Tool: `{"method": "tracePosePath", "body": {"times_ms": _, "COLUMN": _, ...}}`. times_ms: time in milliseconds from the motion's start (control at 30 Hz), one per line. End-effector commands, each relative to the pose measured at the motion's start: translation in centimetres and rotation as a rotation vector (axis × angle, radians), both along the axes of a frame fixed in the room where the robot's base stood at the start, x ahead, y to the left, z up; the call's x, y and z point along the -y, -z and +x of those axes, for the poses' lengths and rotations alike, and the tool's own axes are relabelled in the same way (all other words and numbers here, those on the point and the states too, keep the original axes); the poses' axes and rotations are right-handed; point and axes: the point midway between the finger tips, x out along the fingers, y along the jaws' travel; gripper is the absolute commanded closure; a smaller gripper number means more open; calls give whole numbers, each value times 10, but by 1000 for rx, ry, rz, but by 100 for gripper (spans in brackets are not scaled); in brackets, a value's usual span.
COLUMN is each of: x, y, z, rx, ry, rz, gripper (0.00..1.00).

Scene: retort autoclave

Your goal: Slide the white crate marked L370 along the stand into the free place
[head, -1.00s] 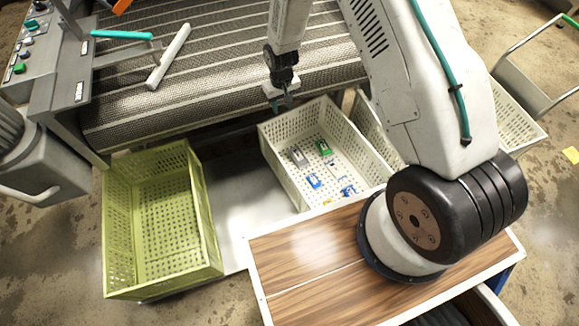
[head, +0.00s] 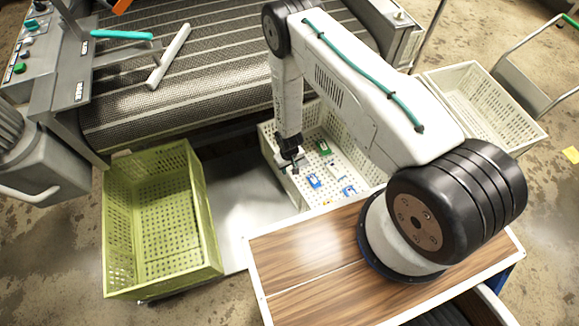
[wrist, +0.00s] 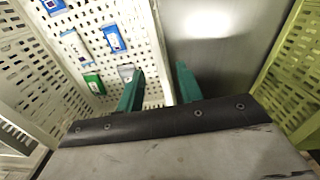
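A white perforated crate (head: 270,145) with several small packs in it stands on the grey stand (head: 235,205); no L370 mark is readable. It also shows in the wrist view (wrist: 154,60). Bare stand surface, also in the wrist view (wrist: 215,50), lies between it and the green crate (head: 205,225). My gripper (head: 292,168) is at the white crate's left wall. In the wrist view the green fingers (wrist: 160,72) are apart, one on the crate's inner side and one over the bare stand, with the wall between them. Contact cannot be told.
Another white crate (head: 525,125) stands at the right, beside a trolley frame (head: 545,40). The mesh conveyor (head: 220,75) runs behind the stand. A wood-topped surface (head: 305,265) is in front. The green crate borders the bare strip on the left.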

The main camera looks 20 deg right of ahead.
Motion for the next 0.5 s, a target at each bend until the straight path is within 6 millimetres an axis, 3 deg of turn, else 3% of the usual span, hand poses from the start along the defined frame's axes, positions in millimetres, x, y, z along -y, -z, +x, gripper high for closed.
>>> {"method": "tracePosePath", "body": {"times_ms": 167, "x": 0, "y": 15, "z": -1, "rx": -2, "ry": 0, "rz": 0, "gripper": 64}}
{"method": "tracePosePath", "body": {"times_ms": 500, "x": 0, "y": 65, "z": -1, "rx": -2, "ry": 1, "rz": 0, "gripper": 64}}
